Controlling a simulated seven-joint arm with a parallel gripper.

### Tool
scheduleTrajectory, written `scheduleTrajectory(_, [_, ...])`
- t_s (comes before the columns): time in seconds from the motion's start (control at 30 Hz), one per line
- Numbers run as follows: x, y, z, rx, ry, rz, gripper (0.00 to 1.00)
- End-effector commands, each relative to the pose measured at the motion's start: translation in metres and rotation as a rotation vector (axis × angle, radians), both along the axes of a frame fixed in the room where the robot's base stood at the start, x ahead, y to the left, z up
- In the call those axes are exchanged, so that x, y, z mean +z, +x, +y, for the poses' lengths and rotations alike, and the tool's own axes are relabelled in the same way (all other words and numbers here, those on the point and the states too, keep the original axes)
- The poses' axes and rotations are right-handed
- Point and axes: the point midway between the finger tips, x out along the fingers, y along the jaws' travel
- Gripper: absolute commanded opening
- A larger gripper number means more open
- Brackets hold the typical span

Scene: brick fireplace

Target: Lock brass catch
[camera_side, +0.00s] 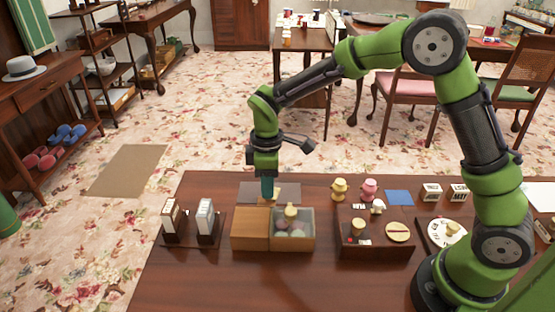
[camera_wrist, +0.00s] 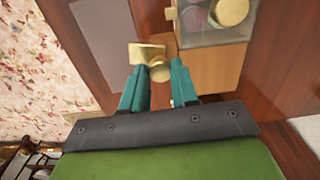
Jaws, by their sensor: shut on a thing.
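My gripper (camera_wrist: 158,66) has its two teal fingers either side of a small brass piece, which looks like the knob of the brass catch (camera_wrist: 147,52). The fingers are shut on it, and their tips hide part of it. In the side view my gripper (camera_side: 268,188) points down behind the box, at its far edge. The box has a plain wooden left part (camera_side: 250,229) and a glass-walled right part (camera_side: 306,232) with a brass knob (camera_side: 290,212) on top and round things inside. The wrist view also shows this brass knob (camera_wrist: 230,10).
A dark stand with two upright pieces (camera_side: 206,217) is left of the box. A dark block with a yellow disc (camera_side: 398,232) is to the right. Yellow (camera_side: 339,188) and pink (camera_side: 369,188) figures stand behind that block. The table front is clear.

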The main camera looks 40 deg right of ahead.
Motion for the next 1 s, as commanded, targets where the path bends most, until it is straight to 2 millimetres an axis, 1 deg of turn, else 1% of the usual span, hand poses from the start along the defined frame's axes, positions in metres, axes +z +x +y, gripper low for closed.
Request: scheduleTrajectory(1.0, [0.0015,0.0002,0.0008,-0.960,0.002,-0.001,0.00])
